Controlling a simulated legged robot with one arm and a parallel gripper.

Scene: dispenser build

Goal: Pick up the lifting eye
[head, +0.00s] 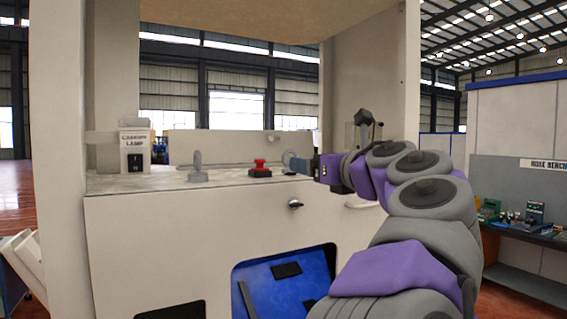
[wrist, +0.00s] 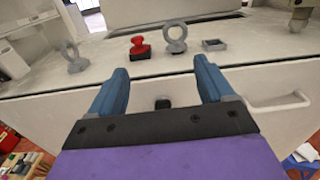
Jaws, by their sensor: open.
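Two grey ring-topped eyes stand upright on the counter in the wrist view. One lifting eye (wrist: 176,40) is just beyond my fingertips, between the red button and a square frame. The other eye (wrist: 71,58) is farther left; it also shows in the head view (head: 197,168). My gripper (wrist: 160,72) is open and empty, with its blue fingers apart at the counter's front edge. Neither finger touches an eye.
A red button (head: 260,169) sits on the counter (head: 140,182); a square grey frame (wrist: 213,44) lies right of the nearer eye. The front panel has a knob (head: 295,204) and a handle (wrist: 280,104). A cabinet lamp switch (head: 135,150) stands left; posts flank the counter.

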